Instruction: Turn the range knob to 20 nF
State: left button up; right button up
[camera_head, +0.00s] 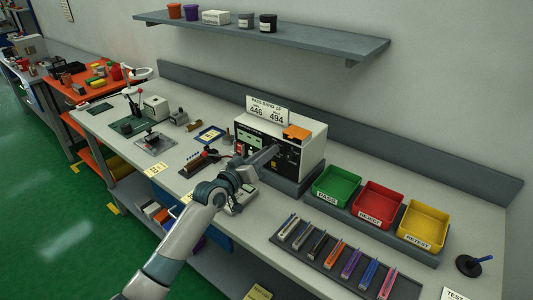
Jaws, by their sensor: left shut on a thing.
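The meter (313,150) is a white-cased box with a black front panel, standing at the back of the bench. Its panel carries a small pale display at the left and small controls. An orange block (297,132) sits on its top. My left gripper (274,150) reaches the middle of the front panel and is shut on the range knob. The fingers hide the knob, and its pointer and scale are too small to read. My right gripper is not in view.
A green PASS bin (318,194), a red REJECT bin (363,213) and a yellow RETEST bin (408,234) stand right of the meter. A dark tray (314,262) of several coloured strips lies in front. A sign (267,110) reading 446 and 494 stands behind the meter.

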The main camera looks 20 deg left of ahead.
pick_arm(q)
jog(key=shift+m, duration=0.3)
jog(key=m+b, duration=0.1)
jog(key=m, duration=1)
jog(key=shift+d, duration=0.1)
jog(key=shift+m, duration=0.3)
jog(key=o, duration=1)
jog(key=shift+s, duration=0.1)
